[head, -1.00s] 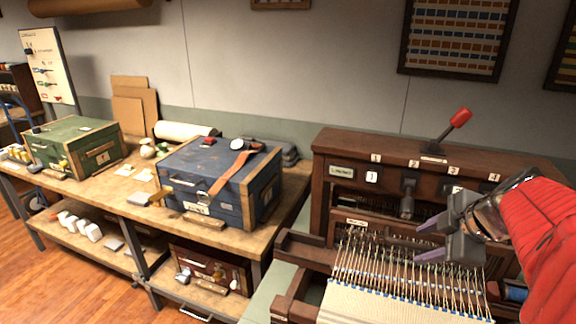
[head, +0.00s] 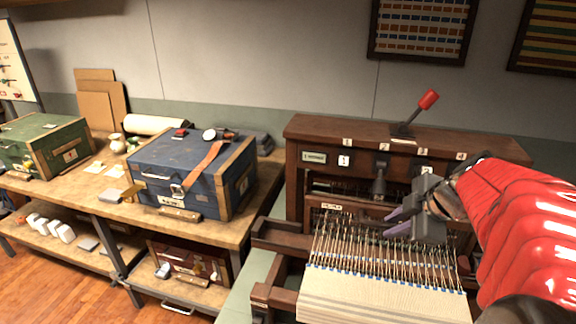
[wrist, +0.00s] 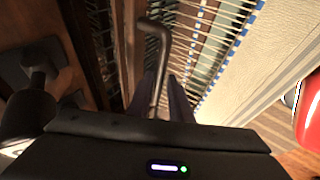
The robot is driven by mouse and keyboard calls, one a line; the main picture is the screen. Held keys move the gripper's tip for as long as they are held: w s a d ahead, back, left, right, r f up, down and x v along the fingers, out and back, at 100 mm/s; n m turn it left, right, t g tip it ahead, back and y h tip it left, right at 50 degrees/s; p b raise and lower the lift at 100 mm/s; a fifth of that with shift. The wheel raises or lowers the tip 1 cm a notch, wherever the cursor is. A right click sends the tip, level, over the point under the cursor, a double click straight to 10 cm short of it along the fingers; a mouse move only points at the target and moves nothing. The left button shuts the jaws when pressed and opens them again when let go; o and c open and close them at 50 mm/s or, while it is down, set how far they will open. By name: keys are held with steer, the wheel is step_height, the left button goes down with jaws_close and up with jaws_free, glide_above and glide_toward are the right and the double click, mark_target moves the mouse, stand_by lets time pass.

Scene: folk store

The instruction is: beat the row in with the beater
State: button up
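The loom stands at the right in the head view, with blue-tipped warp threads (head: 385,262) running down to pale woven cloth (head: 375,306). Behind the threads is a dark wooden beam with a small label (head: 325,207), which looks like the beater. My gripper (head: 391,222) is over the threads close to this beam, its two purple-grey fingers a little apart. In the wrist view a dark bent rod (wrist: 156,62) stands between my fingers (wrist: 162,100). Whether they touch it, and where its lower end attaches, I cannot tell.
The loom's upper case (head: 300,150) carries a red-knobbed lever (head: 428,99) and a black handle (head: 380,178) near my gripper. A workbench at the left holds a blue chest (head: 185,165) and a green chest (head: 42,147). Wooden floor is free at the lower left.

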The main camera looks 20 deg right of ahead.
jaws_close()
steer(key=shift+s, duration=0.1)
